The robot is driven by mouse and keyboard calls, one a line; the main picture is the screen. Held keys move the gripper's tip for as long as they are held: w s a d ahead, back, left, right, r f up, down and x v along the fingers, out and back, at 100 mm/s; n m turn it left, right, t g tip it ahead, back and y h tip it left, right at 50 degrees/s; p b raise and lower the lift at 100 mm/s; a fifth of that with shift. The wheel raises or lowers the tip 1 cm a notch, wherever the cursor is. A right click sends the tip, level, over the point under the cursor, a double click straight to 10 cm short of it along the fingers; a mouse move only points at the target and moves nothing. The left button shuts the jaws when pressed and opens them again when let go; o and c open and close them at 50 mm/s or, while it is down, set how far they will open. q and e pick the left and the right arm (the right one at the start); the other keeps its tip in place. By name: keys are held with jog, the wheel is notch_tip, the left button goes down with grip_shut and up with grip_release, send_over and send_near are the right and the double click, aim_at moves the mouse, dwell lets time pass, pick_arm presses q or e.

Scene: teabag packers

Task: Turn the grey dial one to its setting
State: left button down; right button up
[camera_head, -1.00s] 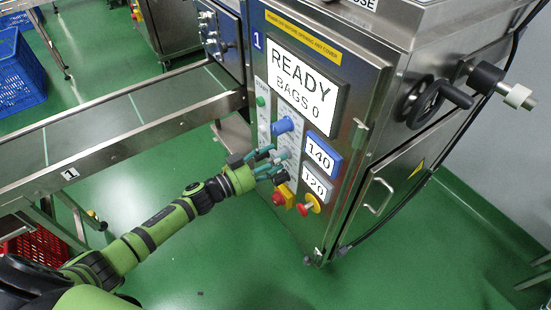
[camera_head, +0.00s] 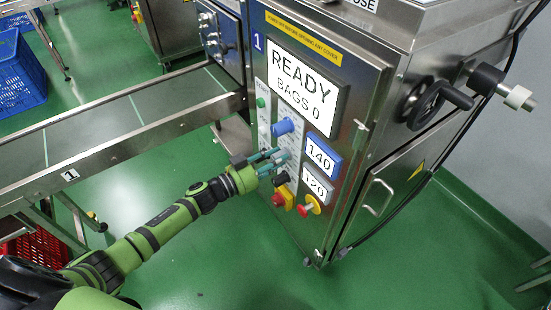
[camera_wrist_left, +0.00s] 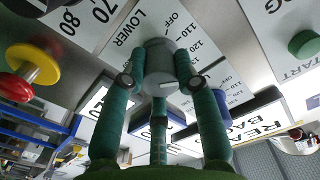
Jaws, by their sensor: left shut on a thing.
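The grey dial (camera_wrist_left: 160,62) is a round grey knob on the panel labelled LOWER, with a scale reading OFF, 110, 120 around it in the left wrist view. My left gripper (camera_wrist_left: 160,82) has its three teal fingers closed around the dial's sides. A light pointer mark shows on the dial's face, but its exact setting is unclear. In the head view my left gripper (camera_head: 283,157) is at the front panel, and its fingers largely hide the dial. The grey readout (camera_head: 317,184) shows 120. My right gripper is not in view.
A blue dial (camera_head: 283,126) sits just above, beside a blue readout (camera_head: 322,155) showing 140. A black knob (camera_head: 281,177) and a red-and-yellow stop button (camera_head: 304,208) are below. The screen (camera_head: 304,83) reads READY, BAGS 0. A conveyor (camera_head: 120,115) runs to the left.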

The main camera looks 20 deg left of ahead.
pick_arm(q)
jog(key=m, duration=0.4)
jog(key=shift+m, duration=0.4)
jog(key=m+b, duration=0.1)
jog(key=m, duration=0.1)
jog(key=shift+m, duration=0.4)
jog(key=m, duration=0.2)
jog(key=shift+m, duration=0.3)
jog(key=shift+m+b, duration=0.3)
jog(key=shift+m, duration=0.2)
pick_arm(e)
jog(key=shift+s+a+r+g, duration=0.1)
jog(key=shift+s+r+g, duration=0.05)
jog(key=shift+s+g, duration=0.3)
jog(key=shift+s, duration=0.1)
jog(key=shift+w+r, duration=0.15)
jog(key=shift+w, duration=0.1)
pick_arm(q)
jog(key=c, duration=0.9)
grip_release()
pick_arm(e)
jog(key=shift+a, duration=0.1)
